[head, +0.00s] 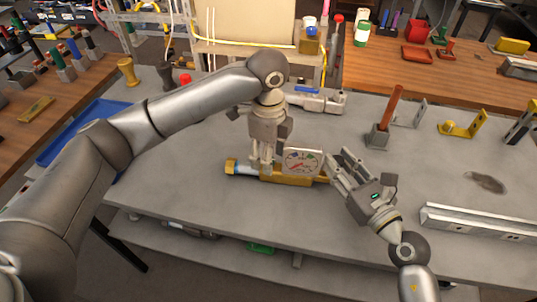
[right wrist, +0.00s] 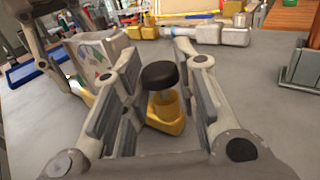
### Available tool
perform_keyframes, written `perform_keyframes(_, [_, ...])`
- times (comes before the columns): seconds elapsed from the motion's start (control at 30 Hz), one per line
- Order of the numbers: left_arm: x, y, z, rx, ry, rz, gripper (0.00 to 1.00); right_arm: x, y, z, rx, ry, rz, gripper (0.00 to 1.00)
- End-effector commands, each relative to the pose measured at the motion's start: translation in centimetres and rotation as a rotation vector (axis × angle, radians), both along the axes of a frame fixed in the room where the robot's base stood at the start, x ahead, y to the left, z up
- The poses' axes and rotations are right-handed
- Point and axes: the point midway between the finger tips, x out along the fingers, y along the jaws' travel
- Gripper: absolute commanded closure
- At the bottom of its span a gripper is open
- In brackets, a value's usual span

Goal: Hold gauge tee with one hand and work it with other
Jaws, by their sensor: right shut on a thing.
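The gauge tee lies on the grey bench. Its brass body (head: 290,179) runs left to right, with a square white dial gauge (head: 303,162) standing on it. My left gripper (head: 264,168) points down at the body just left of the dial; its fingertips are at the body, but whether they grip is unclear. My right gripper (head: 341,168) comes in from the right at the tee's right end. In the right wrist view its fingers are around the black round knob (right wrist: 159,75) on a brass stem, and the dial's side (right wrist: 98,52) shows at left.
A metal fixture (head: 318,101) stands behind the tee. An orange-handled tool block (head: 379,135) and a yellow bracket (head: 460,128) stand to the right. A metal rail (head: 475,222) lies at the right front. A blue tray (head: 66,140) is at the left. The bench front is mostly clear.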

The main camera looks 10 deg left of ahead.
Motion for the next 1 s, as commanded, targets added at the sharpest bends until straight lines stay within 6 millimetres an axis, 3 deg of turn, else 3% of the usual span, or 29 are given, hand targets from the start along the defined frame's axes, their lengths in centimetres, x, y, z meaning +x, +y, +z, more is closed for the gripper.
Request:
perform_keyframes(0.5, [0.1,0.0,9.9,-0.001,-0.004,-0.001,0.52,0.0,0.0,0.1,0.001,-0.001,0.000,1.00])
perform_keyframes(0.7, [0.1,0.0,11.2,0.001,-0.001,-0.001,0.52,0.0,0.0,0.1,0.001,-0.001,0.000,1.00])
perform_keyframes(1.0, [0.1,0.0,11.3,0.000,0.000,-0.001,0.52,0.0,0.0,0.1,0.001,-0.001,0.000,1.00])
